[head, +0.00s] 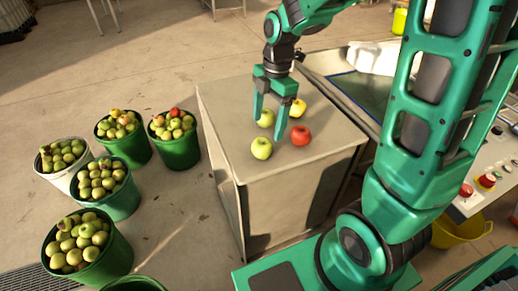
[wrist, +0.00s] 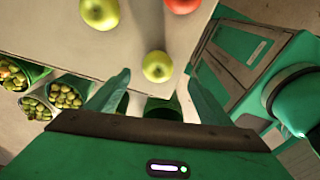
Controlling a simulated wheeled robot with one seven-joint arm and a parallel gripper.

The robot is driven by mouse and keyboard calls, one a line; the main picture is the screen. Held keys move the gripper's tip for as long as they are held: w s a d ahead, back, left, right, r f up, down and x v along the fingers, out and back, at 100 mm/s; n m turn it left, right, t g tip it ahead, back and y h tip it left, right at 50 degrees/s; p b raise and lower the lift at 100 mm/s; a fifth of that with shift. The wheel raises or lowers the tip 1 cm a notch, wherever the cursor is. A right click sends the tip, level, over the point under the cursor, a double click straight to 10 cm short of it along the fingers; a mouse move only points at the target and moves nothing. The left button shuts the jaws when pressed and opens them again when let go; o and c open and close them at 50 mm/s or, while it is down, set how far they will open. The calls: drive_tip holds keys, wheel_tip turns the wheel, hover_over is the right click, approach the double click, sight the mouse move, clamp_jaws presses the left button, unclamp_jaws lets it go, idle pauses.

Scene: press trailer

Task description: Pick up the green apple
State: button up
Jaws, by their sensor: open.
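Two yellow-green apples are on the grey-beige box top. One green apple (head: 261,148) sits near the front left corner; the other (head: 266,117) is farther back, partly behind my gripper's fingers. My gripper (head: 269,130) points down over the box, open and empty, with its fingers apart. In the wrist view, one green apple (wrist: 157,66) appears centred between the fingertips, close to the box edge, and the other (wrist: 100,13) is at the upper left. I see no contact between fingers and apples; the exact height of the fingertips is hard to tell.
A red apple (head: 300,135) and a yellow apple (head: 298,107) share the box top (head: 225,105). The red apple also shows in the wrist view (wrist: 182,5). Several buckets of apples, such as a green one (head: 174,152), stand on the floor at left. A control panel (head: 490,185) is at right.

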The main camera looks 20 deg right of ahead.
sight(263, 141)
drive_tip(key=f, duration=0.3)
drive_tip(key=a+f, duration=0.1)
drive_tip(key=f, duration=0.6)
drive_tip(key=shift+a+f, duration=0.2)
drive_tip(key=shift+a, duration=0.15)
drive_tip(key=c, duration=1.2)
